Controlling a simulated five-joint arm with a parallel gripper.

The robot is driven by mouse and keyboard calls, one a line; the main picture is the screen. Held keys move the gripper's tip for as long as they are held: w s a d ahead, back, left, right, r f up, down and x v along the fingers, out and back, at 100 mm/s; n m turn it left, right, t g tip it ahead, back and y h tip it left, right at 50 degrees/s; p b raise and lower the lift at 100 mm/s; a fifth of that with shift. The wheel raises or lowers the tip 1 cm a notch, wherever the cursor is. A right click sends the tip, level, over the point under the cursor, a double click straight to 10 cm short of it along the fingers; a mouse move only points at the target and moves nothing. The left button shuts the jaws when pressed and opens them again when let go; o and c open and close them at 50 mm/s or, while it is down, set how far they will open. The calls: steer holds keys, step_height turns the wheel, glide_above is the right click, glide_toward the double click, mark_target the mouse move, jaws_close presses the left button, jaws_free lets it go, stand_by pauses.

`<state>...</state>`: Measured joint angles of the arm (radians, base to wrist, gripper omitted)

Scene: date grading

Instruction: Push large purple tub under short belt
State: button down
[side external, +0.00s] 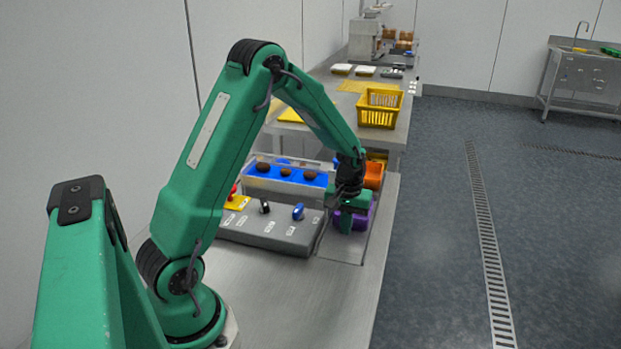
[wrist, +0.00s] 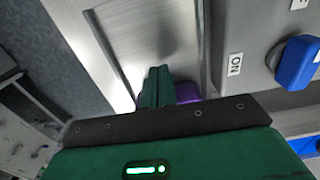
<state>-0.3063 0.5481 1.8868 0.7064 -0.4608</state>
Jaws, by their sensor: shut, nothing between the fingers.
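The large purple tub (side external: 362,215) stands on the bench, right of the control box and partly hidden by my gripper. In the wrist view only a bit of purple (wrist: 187,92) shows beside the fingers. My gripper (side external: 346,224) is shut and empty, pointing down at the near side of the tub. Its closed green fingers also show in the wrist view (wrist: 157,80). I cannot tell whether they touch the tub. The short blue belt (side external: 261,182) carries several brown dates, and its right end is near my wrist.
A grey control box (side external: 270,233) with knobs sits left of the tub; its blue knob (wrist: 297,62) is close in the wrist view. An orange tub (side external: 374,175) is behind my wrist. A yellow basket (side external: 379,112) stands farther back. The bench's right edge is close to the tub.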

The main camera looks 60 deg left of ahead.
steer(key=shift+w+a, duration=0.75)
steer(key=shift+w, duration=0.05)
steer(key=shift+w+a, duration=0.75)
steer(key=shift+s+d, duration=0.8)
steer(key=shift+s, duration=0.05)
steer(key=shift+s+d+r, duration=0.2)
steer(key=shift+s+d, duration=0.45)
step_height(320, 180, up, 10)
steer(key=shift+f, duration=0.15)
steer(key=shift+w+a, duration=0.15)
